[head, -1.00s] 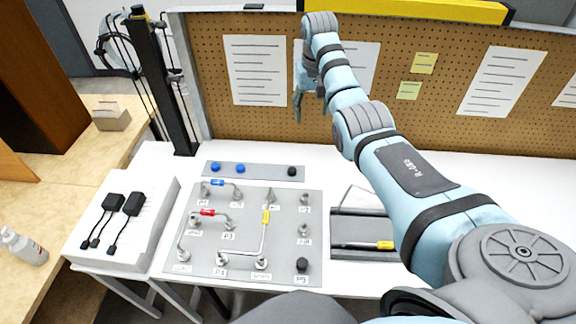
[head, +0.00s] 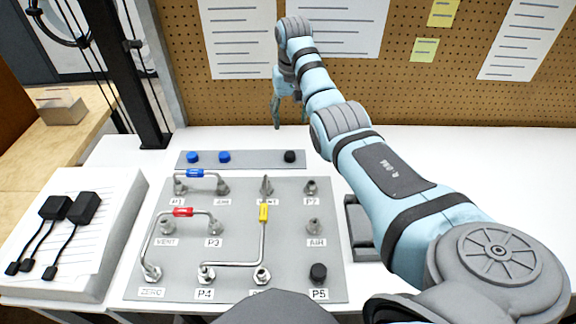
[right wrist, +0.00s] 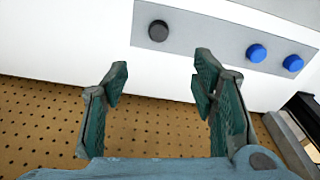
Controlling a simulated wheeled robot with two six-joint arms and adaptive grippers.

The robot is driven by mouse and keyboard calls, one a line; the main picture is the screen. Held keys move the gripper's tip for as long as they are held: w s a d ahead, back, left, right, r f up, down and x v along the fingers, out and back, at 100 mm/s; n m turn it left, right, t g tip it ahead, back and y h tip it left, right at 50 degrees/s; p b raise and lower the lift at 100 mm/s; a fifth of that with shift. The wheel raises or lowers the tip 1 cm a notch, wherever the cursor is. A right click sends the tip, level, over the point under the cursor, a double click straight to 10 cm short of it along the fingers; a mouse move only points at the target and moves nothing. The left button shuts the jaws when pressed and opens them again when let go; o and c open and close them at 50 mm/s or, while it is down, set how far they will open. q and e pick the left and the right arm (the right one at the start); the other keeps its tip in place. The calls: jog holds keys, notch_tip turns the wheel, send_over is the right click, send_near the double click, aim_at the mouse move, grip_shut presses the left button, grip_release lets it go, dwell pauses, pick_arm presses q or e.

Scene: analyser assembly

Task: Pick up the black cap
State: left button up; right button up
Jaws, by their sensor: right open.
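A black cap (head: 290,156) sits at the right end of a grey strip (head: 258,160) on the white table. It also shows in the right wrist view (right wrist: 158,30), beyond the fingertips. Another black cap (head: 318,272) stands on the P5 port of the grey panel. My right gripper (head: 290,122) is open and empty, pointing down behind and above the strip. Its two fingers show in the right wrist view (right wrist: 160,74), spread apart with the cap between their directions, not touching it. My left gripper is in neither view.
Two blue caps (head: 193,157) (head: 224,157) sit at the strip's left. The panel (head: 270,190) carries ports and bent tubes with blue, red and yellow labels. A pegboard (head: 240,98) stands behind. Black adapters (head: 83,207) lie on a white box at left.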

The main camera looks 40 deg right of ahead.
aim_at(290, 154)
jog(key=f+b, duration=0.1)
jog(key=f, duration=0.3)
jog(key=f+b, duration=0.2)
jog(key=f, duration=0.3)
jog(key=f+b, duration=0.2)
jog(key=f, duration=0.3)
jog(key=shift+w+d+f, duration=0.1)
jog(key=shift+w+d, duration=0.2)
jog(key=shift+w, duration=0.1)
jog(key=c, duration=0.8)
